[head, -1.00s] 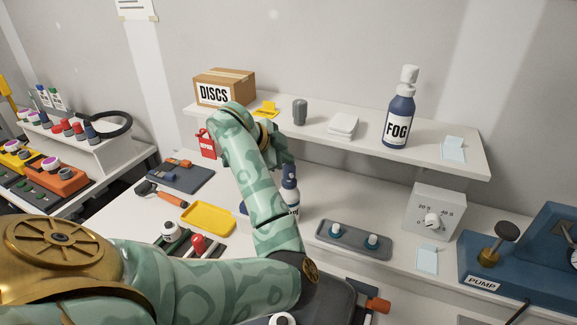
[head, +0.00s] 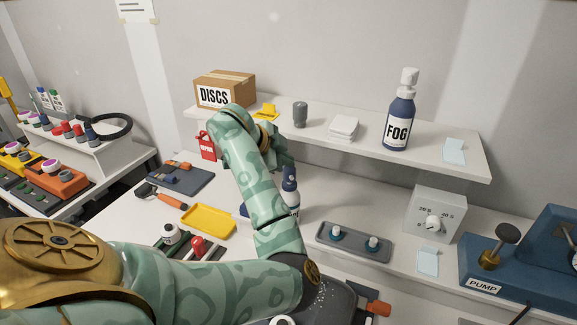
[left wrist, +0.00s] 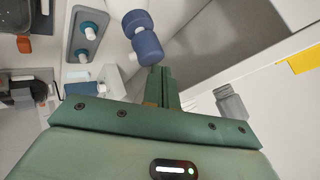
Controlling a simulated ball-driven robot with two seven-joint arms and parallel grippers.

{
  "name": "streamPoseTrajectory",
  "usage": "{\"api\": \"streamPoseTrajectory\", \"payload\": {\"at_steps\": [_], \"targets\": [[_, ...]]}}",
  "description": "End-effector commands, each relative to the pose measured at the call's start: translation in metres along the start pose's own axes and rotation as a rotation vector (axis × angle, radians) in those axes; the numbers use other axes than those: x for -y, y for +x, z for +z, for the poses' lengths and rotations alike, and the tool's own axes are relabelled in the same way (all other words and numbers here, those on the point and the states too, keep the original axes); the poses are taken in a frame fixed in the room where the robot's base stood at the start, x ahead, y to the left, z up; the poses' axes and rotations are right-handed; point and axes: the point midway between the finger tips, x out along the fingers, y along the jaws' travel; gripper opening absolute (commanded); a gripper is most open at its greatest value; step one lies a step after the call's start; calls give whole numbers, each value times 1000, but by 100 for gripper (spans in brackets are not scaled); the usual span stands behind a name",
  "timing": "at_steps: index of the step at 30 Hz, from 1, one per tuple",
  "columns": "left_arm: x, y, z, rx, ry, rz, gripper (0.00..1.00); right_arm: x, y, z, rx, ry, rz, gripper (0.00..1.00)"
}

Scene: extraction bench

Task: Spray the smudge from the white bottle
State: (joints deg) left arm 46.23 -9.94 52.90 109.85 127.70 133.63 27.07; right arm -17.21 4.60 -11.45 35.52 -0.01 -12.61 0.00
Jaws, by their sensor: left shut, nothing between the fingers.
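The white bottle with a dark blue spray head (head: 290,181) stands on the bench below the shelf, partly hidden behind my left forearm. In the left wrist view its blue head (left wrist: 147,46) is right at my fingertips. My left gripper (head: 284,158) is shut and empty, just above the spray head; its closed fingers (left wrist: 160,76) appear to touch the head, though contact is hard to confirm. I cannot make out the smudge. My right gripper is not in view.
The shelf (head: 360,147) above holds a FOG bottle (head: 398,115), a grey jar (head: 300,114) and a DISCS box (head: 224,91). A grey tray (head: 350,252) with two blue-ringed pegs lies right of the bottle. A yellow tray (head: 207,220) lies left.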

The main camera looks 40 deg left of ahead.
Motion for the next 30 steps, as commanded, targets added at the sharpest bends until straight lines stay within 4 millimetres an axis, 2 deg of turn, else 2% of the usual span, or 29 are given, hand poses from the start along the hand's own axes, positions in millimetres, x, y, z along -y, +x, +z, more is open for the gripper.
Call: {"api": "streamPoseTrajectory", "payload": {"at_steps": [4, 17, 30], "targets": [[6, -9, -6, -2, 0, -1, 0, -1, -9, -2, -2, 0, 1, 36], [9, -12, -9, -1, 0, -1, 0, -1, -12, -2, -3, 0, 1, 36], [35, -48, -35, -2, 1, -2, 0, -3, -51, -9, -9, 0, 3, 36]]}}
